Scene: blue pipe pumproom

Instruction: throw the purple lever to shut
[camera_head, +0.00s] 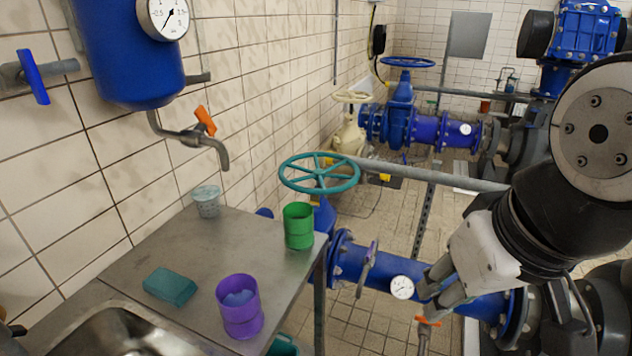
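My gripper (426,293) is to the right of the lever, over the same pipe and beside a round white gauge (401,287). Its two grey fingers look apart, with nothing seen between them. It is clear of the lever. The lever's mount on the pipe is too small to make out.
A teal handwheel (319,173) stands behind the lever to the left. An orange-handled tap (428,321) is just below my gripper. The metal table (180,240) holds a green cup (298,226), a purple cup (239,306) and a teal sponge (170,287).

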